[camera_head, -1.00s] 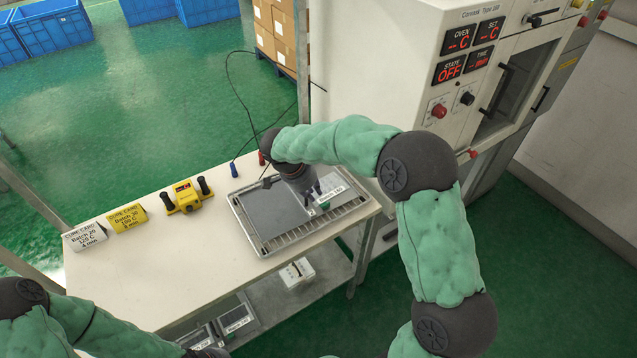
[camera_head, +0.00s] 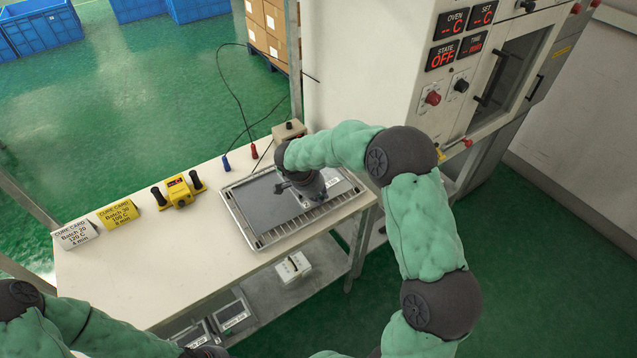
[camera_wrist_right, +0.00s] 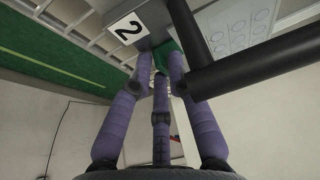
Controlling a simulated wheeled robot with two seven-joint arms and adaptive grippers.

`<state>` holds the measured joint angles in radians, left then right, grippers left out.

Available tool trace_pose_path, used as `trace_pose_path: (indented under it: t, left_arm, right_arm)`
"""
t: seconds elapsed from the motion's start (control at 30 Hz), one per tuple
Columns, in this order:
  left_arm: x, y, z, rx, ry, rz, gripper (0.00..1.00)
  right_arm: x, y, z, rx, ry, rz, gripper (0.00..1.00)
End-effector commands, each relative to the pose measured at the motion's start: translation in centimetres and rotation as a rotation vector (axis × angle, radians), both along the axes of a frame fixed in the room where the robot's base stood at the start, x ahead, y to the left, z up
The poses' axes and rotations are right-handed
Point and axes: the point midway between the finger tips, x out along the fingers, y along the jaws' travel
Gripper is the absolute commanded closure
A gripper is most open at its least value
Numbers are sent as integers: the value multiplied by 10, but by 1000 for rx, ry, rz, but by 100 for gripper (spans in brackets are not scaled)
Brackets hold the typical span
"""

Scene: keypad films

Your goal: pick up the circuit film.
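A grey flat sheet (camera_head: 262,208) lies in a metal tray (camera_head: 262,243) on the bench; I cannot tell whether it is the circuit film. My right gripper (camera_head: 309,201) is low over the right part of the tray and hides what is under it. In the right wrist view the purple fingers (camera_wrist_right: 160,62) converge, and a green tab (camera_wrist_right: 165,56) shows between their tips. I cannot tell whether they press on it. A pale sheet with printed circles (camera_wrist_right: 240,28) lies beyond. The left arm shows at the lower left; its gripper is out of view.
Two cure cards, white (camera_head: 76,235) and yellow (camera_head: 118,214), stand at the bench's left. A yellow device with black handles (camera_head: 179,191) is beside them. An oven (camera_head: 385,70) reading OFF stands behind right. A white block marked 2 (camera_wrist_right: 128,29) and dark bars (camera_wrist_right: 257,66) are near the fingers.

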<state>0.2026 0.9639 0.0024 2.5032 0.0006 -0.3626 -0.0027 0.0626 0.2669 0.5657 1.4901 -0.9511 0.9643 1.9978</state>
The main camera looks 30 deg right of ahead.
Motion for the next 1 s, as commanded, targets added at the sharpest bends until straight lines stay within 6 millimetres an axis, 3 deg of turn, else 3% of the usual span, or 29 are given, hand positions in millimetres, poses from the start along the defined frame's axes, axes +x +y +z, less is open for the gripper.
trace_pose_path:
  t: [0.2, 0.3, 0.73, 0.87, 1.0]
  left_arm:
    - [0, 0, 0, 0, 0, 0, 100]
    - [0, 0, 0, 0, 0, 0, 100]
    - [0, 0, 1, 0, 0, 0, 100]
    - [0, 0, 4, 0, 0, 0, 100]
    - [0, 0, 10, 0, 0, 0, 100]
  right_arm:
    - [0, -1, -3, 0, 1, 0, 82]
    - [0, -1, -3, 0, 1, 0, 99]
    - [0, -1, 0, 0, 0, 0, 100]
    - [1, -1, 15, -1, -3, -1, 100]
    - [1, -1, 42, 0, -6, -1, 100]
